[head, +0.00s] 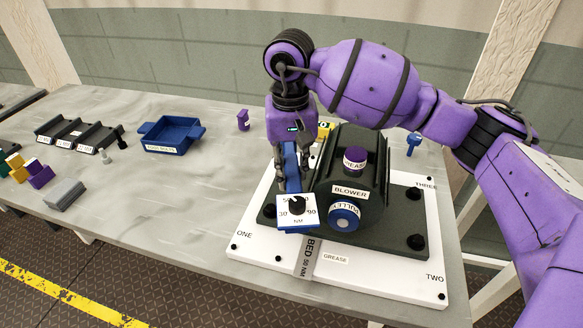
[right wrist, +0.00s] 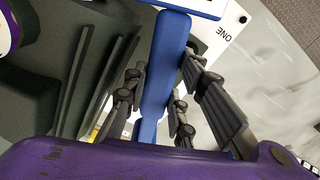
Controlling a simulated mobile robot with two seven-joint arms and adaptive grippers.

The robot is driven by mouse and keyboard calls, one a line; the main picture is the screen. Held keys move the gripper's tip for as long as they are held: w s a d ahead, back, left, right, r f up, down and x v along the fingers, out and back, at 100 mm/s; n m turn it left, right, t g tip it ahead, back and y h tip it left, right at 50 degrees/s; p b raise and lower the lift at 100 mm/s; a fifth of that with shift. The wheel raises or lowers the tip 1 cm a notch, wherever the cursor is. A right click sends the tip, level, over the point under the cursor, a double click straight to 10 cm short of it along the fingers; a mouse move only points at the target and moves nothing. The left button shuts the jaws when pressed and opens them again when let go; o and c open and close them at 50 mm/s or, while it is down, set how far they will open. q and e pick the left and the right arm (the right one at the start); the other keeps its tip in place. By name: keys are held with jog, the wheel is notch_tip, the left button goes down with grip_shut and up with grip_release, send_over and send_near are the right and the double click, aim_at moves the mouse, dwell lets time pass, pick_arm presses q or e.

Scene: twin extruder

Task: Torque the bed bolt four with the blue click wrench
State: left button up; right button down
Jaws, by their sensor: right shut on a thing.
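My right gripper (head: 291,170) is shut on the blue click wrench, whose blue bar (right wrist: 165,75) runs between the finger pads in the right wrist view. The wrench's white dial plate (head: 298,212) has a black knob, numbers and NM, and faces the head camera. The wrench is over the left side of the dark machine bed (head: 386,238), near the ONE corner. Dark bolts show at the TWO corner (head: 417,241) and the THREE corner (head: 413,194). No FOUR label is readable; that back-left corner is behind my gripper and the blower. My left gripper is not in view.
The blower (head: 350,191) with its blue pulley (head: 343,218) stands close right of the wrench. A white base plate (head: 262,247) carries the bed. A blue tray (head: 170,135), black rack (head: 78,135) and grey block (head: 64,194) lie left.

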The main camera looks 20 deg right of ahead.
jog(key=shift+f+b, duration=0.5)
jog(key=shift+f, duration=0.3)
notch_tip(320, 180, down, 2)
jog(key=shift+f+b, duration=0.25)
jog(key=shift+b, duration=0.4)
jog(key=shift+f, duration=0.15)
jog(key=shift+r, duration=0.2)
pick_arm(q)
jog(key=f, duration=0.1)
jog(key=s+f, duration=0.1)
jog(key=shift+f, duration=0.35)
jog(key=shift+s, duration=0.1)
